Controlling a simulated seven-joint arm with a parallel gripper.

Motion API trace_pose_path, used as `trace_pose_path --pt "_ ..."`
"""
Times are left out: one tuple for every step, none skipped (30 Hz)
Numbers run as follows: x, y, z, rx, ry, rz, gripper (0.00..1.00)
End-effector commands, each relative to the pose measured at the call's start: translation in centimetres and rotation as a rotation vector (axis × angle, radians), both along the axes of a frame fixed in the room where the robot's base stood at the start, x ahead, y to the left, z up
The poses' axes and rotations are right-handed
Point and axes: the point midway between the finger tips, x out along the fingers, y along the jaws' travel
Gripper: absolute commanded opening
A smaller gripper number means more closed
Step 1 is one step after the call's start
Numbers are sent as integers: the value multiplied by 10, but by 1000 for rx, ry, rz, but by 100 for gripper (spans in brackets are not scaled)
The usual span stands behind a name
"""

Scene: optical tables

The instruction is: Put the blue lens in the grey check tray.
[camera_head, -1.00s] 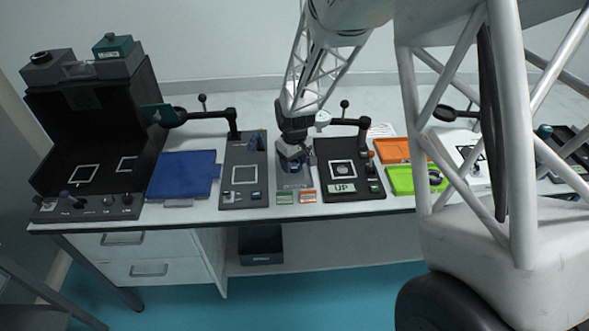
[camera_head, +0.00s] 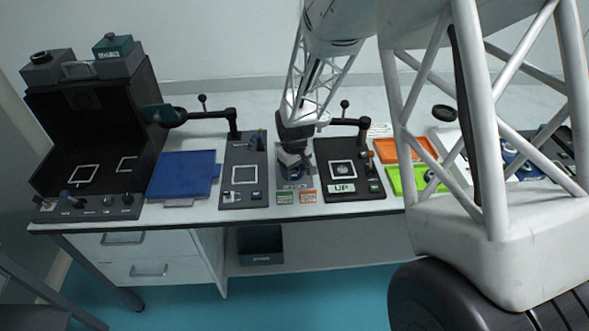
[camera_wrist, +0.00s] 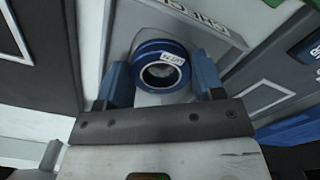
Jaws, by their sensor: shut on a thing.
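The blue lens (camera_wrist: 161,70), a blue ring with a small white label and a dark centre, sits between the two blue fingers of my gripper (camera_wrist: 164,82) in the wrist view. The gripper is shut on it. The grey check tray (camera_wrist: 207,17) lies below, its lettered edge showing at the top of the wrist view. In the head view my gripper (camera_head: 294,164) is over the grey check tray (camera_head: 295,184), which it partly covers. The lens is hard to make out there. I cannot tell whether the lens touches the tray floor.
A dark panel with an UP sign (camera_head: 341,188) stands right of the tray, and a grey panel (camera_head: 244,196) left. A blue tray (camera_head: 184,175) lies further left. Orange (camera_head: 402,149) and green (camera_head: 400,181) trays are to the right. Black swing arms (camera_head: 352,122) rise behind.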

Motion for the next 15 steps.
trace_pose_path --pt "0 0 0 0 0 0 33" --pt "0 0 -1 0 0 0 33" --pt "0 0 -2 0 0 0 33" --pt "0 0 -2 0 0 0 33" --pt "0 0 -3 0 0 0 33" --pt "0 0 -3 0 0 0 66" --pt "0 0 -3 0 0 0 71" --pt "0 0 -3 0 0 0 72" --pt "0 0 -3 0 0 0 72" --pt "0 0 -3 0 0 0 72" --pt "0 0 -3 0 0 0 72" --pt "0 0 -3 0 0 0 72" --pt "0 0 -3 0 0 0 72" --pt "0 0 -3 0 0 0 72" --pt "0 0 -3 0 0 0 72"
